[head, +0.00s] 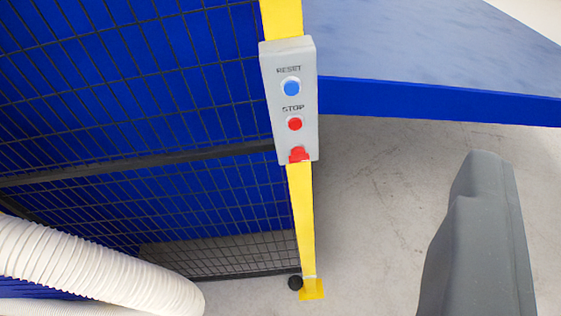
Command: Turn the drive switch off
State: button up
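A grey control box (283,110) is mounted on a yellow post in the middle of the head view. It carries a blue button (291,88) marked RESET and a red button (295,124) marked STOP. A red part (299,155) sits at its bottom end; I cannot tell whether it is a switch, and no drive label shows. A dark grey part of my own body (480,240) stands at the lower right, apart from the box. No gripper fingers are visible in this view.
A black mesh fence (150,90) with blue behind it fills the left. A white ribbed hose (95,270) lies at the lower left. The yellow post (301,220) meets the floor below. A large blue surface (430,45) is at the upper right. Bare concrete floor (380,210) lies right of the post.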

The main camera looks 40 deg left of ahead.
jog(key=shift+a, duration=0.1)
jog(key=w+a+f+m+t+y+b, duration=0.1)
jog(key=w+a+f+m+y, duration=0.25)
jog(key=w+a+f, duration=0.45)
jog(key=m+t+p, duration=0.1)
jog(key=m+p, duration=0.2)
jog(key=m, duration=0.9)
send_near(299, 156)
jog(key=w+a+p, duration=0.1)
jog(key=w, duration=0.6)
jog(key=shift+w+a+f, duration=0.2)
jog(key=shift+w+f, duration=0.1)
jog(key=shift+f, duration=0.15)
grip_shut()
